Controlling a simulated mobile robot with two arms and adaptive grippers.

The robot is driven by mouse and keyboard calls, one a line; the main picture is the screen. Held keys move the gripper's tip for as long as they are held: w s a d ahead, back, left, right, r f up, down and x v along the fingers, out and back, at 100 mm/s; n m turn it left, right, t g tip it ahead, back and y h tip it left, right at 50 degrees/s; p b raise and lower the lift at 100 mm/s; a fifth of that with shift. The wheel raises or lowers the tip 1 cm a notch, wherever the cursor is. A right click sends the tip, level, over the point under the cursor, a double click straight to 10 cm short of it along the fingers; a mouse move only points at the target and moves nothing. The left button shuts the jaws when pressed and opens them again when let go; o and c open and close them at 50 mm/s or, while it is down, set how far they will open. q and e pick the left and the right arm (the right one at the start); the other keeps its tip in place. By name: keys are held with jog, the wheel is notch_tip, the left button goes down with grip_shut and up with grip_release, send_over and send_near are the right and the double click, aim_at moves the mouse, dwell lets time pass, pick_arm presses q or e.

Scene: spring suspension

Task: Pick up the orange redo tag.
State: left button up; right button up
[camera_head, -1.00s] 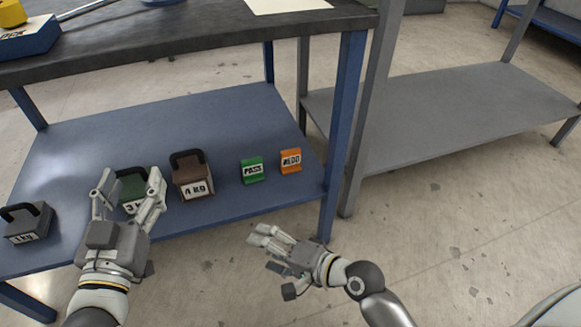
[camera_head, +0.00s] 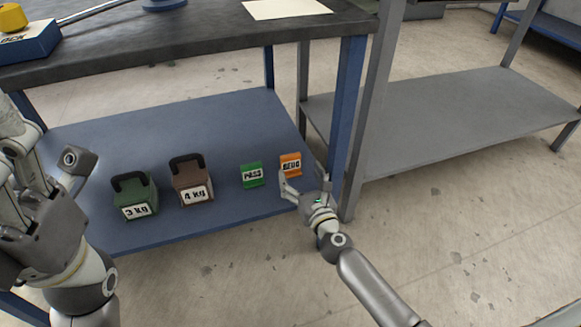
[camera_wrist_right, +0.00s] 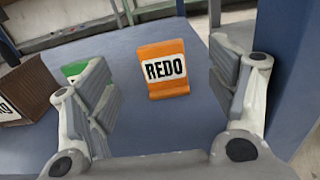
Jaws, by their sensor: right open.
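The orange redo tag (camera_head: 290,164) stands on the blue lower shelf (camera_head: 230,122), at its right end. In the right wrist view the redo tag (camera_wrist_right: 164,68) faces me, with its white REDO label between and beyond my open fingers. My right gripper (camera_head: 305,182) is open and empty just in front of the tag, apart from it as far as I can tell. The fingers of the right gripper (camera_wrist_right: 165,95) show at both sides in the wrist view. My left gripper (camera_head: 45,165) is at the left edge, partly cut off; its fingertips look apart.
The green pass tag (camera_head: 252,175) stands just left of the redo tag. The brown 4 kg weight (camera_head: 190,180) and green 3 kg weight (camera_head: 134,196) are further left. A blue table leg (camera_head: 346,110) rises close to my right gripper's right side. The dark tabletop (camera_head: 200,35) is above.

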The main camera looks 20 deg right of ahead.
aim_at(291, 158)
jog(key=shift+w+a+b, duration=0.15)
jog(key=shift+w+b, duration=0.7)
jog(key=shift+w, duration=2.75)
jog(key=c, duration=1.1)
